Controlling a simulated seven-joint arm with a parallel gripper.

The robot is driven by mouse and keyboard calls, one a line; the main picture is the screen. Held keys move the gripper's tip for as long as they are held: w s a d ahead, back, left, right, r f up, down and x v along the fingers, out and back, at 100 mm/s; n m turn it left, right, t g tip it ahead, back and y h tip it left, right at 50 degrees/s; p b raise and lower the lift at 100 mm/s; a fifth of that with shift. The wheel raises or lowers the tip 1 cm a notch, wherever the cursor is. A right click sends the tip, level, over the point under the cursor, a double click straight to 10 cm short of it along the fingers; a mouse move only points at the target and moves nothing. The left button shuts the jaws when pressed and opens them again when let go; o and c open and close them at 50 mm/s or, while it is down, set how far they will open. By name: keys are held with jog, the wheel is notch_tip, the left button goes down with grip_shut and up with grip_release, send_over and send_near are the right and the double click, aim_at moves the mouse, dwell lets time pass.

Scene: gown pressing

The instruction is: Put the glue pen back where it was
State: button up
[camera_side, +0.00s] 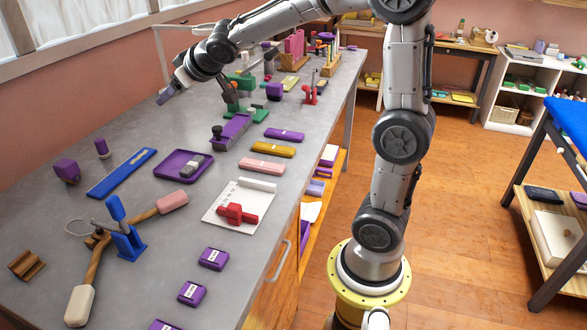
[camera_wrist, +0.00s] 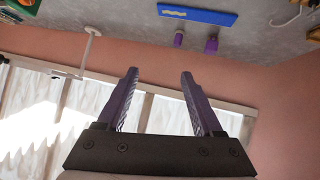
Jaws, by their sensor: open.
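My gripper (camera_side: 168,92) is above the far left part of the bench, near the wall. Its two purple fingers (camera_wrist: 160,75) are apart in the wrist view, with nothing between them. No item can be told for certain as the glue pen. A small purple cylinder with a pale band (camera_side: 102,148) stands upright on the bench at left. It also seems to show in the wrist view (camera_wrist: 178,40), beyond the fingertips and apart from them. A purple block (camera_side: 67,170) is beside it.
A white sheet (camera_side: 221,210) bears a red clamp. Green, purple and red fixtures crowd the back. Bare grey bench (camera_side: 150,130) lies below my gripper.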

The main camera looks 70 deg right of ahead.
jog(key=s+a+f+g+y, duration=0.1)
jog(key=s+a, duration=0.4)
jog(key=s, duration=1)
jog(key=s+a+f+n+g+y, duration=0.1)
jog(key=s+a+f+g, duration=0.3)
jog(key=s, duration=1.2)
notch_tip(320, 180, down, 2)
jog(key=shift+a+f+y, duration=0.15)
jog(key=shift+a+y, duration=0.45)
